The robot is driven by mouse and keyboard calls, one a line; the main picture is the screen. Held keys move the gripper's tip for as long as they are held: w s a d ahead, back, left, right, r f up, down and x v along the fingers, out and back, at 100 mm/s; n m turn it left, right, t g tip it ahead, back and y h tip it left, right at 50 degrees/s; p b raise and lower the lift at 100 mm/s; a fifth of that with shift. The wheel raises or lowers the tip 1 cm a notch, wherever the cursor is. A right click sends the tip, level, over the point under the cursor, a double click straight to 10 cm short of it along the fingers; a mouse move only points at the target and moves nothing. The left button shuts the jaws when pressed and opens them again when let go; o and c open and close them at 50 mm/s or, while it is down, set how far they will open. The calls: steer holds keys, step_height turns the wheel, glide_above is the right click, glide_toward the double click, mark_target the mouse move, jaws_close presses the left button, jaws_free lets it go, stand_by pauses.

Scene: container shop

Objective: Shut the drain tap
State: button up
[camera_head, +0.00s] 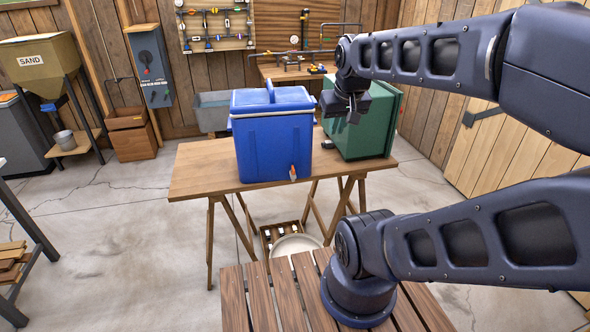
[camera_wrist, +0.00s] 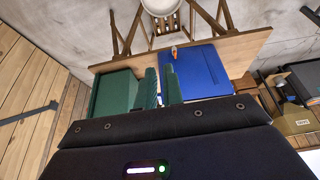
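The drain tap (camera_head: 293,173) is a small orange-red and pale fitting low on the front of the blue cooler (camera_head: 262,140), near its right corner. Its handle is too small to tell how it is turned. The tap also shows in the wrist view (camera_wrist: 174,52), at the edge of the blue cooler (camera_wrist: 203,80). My gripper (camera_head: 344,108) hangs above and to the right of the blue cooler, in front of the green cooler (camera_head: 372,125), apart from the tap. In the wrist view its two fingers (camera_wrist: 160,84) stand apart with nothing between them.
Both coolers stand on a wooden trestle table (camera_head: 205,165). A pale basin (camera_head: 297,243) and a crate (camera_head: 268,236) of small items lie on the floor below. A grey tub (camera_head: 212,108) stands behind. The table's left end is bare.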

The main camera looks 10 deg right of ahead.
steer(key=shift+g+h, duration=0.6)
steer(key=shift+h, duration=0.2)
steer(key=w+f, duration=0.1)
steer(key=w, duration=0.1)
steer(key=w+f, duration=0.2)
steer(key=w+d+f, duration=0.1)
steer(key=w, duration=0.1)
steer(key=shift+w+f, duration=0.3)
jaws_close()
steer(key=w+d+f+g, duration=0.1)
steer(key=w+d+f, duration=0.1)
steer(key=w+f, duration=0.35)
steer(key=t+y, duration=0.3)
steer(key=y, duration=0.4)
glide_toward(293, 171)
steer(key=shift+d, duration=3.75)
steer(key=shift+w+a+f, duration=0.7)
steer(key=shift+a+f, duration=0.5)
steer(key=shift+a, duration=0.2)
steer(key=shift+w+a+f, duration=0.7)
steer(key=shift+a+f, duration=0.5)
steer(key=shift+a, duration=0.15)
steer(key=shift+w+a+f, duration=0.7)
steer(key=shift+a+f, duration=0.5)
steer(key=shift+a, duration=0.2)
